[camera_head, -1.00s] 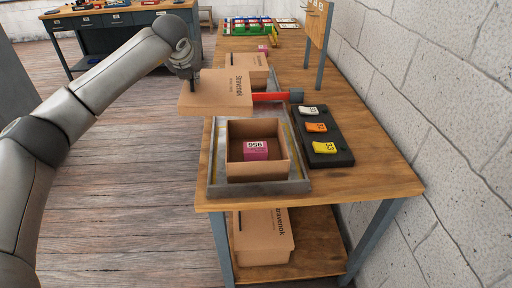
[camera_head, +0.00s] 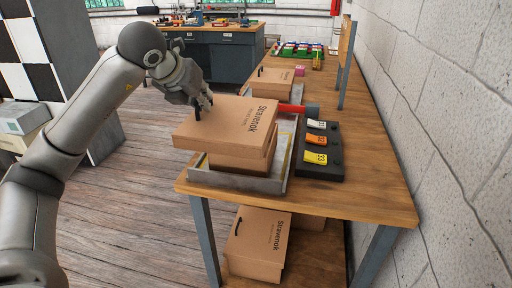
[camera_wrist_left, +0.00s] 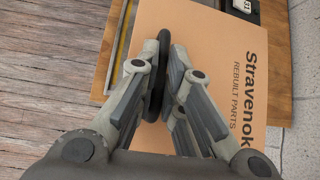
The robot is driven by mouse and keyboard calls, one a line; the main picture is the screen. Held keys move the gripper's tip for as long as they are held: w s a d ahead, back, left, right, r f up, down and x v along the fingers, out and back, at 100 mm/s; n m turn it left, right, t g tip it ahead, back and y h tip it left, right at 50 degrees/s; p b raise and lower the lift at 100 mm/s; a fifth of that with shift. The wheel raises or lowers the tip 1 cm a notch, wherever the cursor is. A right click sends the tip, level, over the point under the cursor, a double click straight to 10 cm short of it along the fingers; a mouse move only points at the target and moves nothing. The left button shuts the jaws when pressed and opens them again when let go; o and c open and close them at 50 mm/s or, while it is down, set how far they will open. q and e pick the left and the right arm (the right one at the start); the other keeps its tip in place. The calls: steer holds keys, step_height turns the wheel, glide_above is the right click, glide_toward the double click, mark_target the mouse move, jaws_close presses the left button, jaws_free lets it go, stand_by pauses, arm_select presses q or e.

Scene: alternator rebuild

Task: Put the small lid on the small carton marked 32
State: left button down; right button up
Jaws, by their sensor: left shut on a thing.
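My left gripper (camera_head: 203,104) is shut on the black handle of a brown cardboard lid (camera_head: 228,122) printed "Stravenok". The wrist view shows the lid (camera_wrist_left: 207,60) and the black handle (camera_wrist_left: 160,72) between the fingers. The lid is over an open carton (camera_head: 240,163) standing in a grey metal tray (camera_head: 232,181) on the bench. It overhangs the carton to the left; I cannot tell whether they touch. The lid hides the carton's opening and inside. No mark 32 is readable on the carton. My right gripper is not in view.
A black rack (camera_head: 322,168) with white, orange and yellow tags stands right of the tray. A red bar with a grey end (camera_head: 297,109) lies behind the lid. Another closed carton (camera_head: 271,84) stands farther back. A lidded carton (camera_head: 257,245) is on the lower shelf.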

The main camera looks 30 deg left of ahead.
mark_target(214, 99)
arm_select(q)
steer(key=w+f, duration=0.1)
steer(key=w, duration=0.1)
steer(key=w+a+f+p, duration=0.1)
steer(key=w, duration=0.2)
steer(key=w+a+f+p, duration=0.1)
steer(key=w, duration=0.2)
steer(key=shift+a+f, duration=0.25)
steer(key=shift+f, duration=0.1)
steer(key=w+a+f+p, duration=0.1)
steer(key=w+f+p, duration=0.1)
steer(key=w+f, duration=0.3)
step_height(214, 99, down, 4)
steer(key=shift+w+a+f, duration=0.15)
steer(key=shift+w+f, duration=0.05)
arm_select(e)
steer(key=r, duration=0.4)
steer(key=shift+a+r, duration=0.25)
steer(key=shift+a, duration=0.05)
arm_select(q)
steer(key=shift+f, duration=0.2)
steer(key=c, duration=1.6)
jaws_free()
steer(key=shift+r, duration=0.1)
steer(key=shift+o, duration=0.2)
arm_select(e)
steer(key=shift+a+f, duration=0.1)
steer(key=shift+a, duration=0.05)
